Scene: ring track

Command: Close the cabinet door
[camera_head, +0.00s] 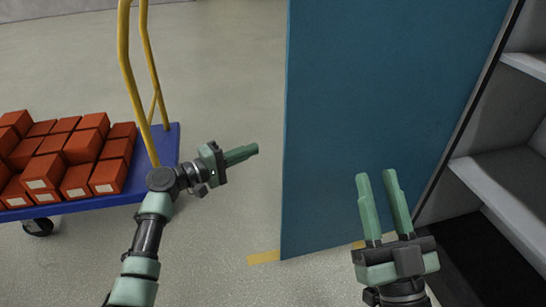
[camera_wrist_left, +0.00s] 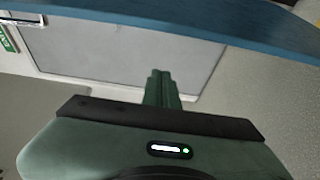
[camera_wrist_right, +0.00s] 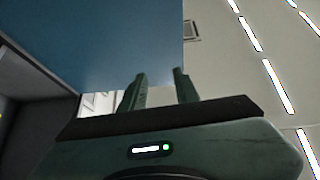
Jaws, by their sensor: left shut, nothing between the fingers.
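The cabinet door (camera_head: 385,110) is a large flat blue panel that stands open in the middle of the head view. The open cabinet (camera_head: 500,190), with grey shelves, is to its right. My left gripper (camera_head: 254,149) is shut and empty, left of the door's free edge and apart from it. In the left wrist view the blue door (camera_wrist_left: 200,22) crosses the top. My right gripper (camera_head: 376,176) is open and empty, in front of the door's lower part. In the right wrist view the door (camera_wrist_right: 110,40) fills the upper left; whether the fingers touch it, I cannot tell.
A blue cart (camera_head: 165,148) with a yellow handle (camera_head: 128,60) stands at the left, loaded with several orange boxes (camera_head: 83,147). Yellow tape (camera_head: 263,257) marks the floor by the door's bottom corner. The floor (camera_head: 225,75) between cart and door is clear.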

